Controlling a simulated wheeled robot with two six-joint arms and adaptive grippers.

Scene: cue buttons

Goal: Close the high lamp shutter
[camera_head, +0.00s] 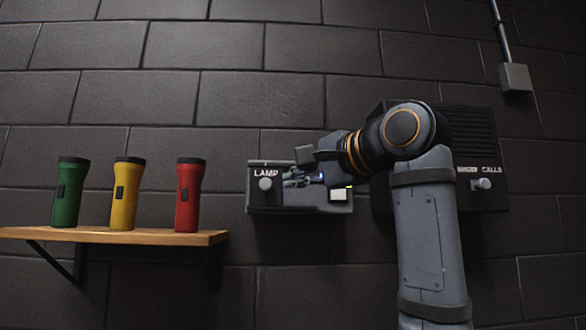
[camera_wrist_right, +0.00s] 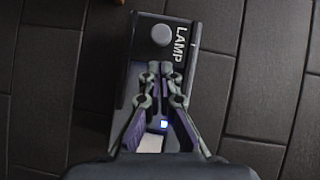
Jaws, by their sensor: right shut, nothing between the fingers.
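The lamp box (camera_head: 256,203), a dark wall box lettered LAMP, is mid-picture in the head view. It also shows in the right wrist view (camera_wrist_right: 138,50). A round grey knob (camera_head: 265,184) sits at its lettered end, also in the right wrist view (camera_wrist_right: 161,35). A white panel (camera_head: 339,194) and a small blue light (camera_wrist_right: 164,124) are toward its other end. My right gripper (camera_head: 288,181) is shut and empty in front of the box, its tips (camera_wrist_right: 166,68) near the knob. I cannot tell whether they touch the box. The shutter itself is not clear, being partly behind my gripper.
A second wall box lettered CALLS (camera_head: 490,197), with a knob, is behind my right arm. A wooden shelf (camera_head: 150,236) at the left holds green (camera_head: 70,205), yellow (camera_head: 124,205) and red (camera_head: 188,205) torches. Wall between shelf and lamp box is clear.

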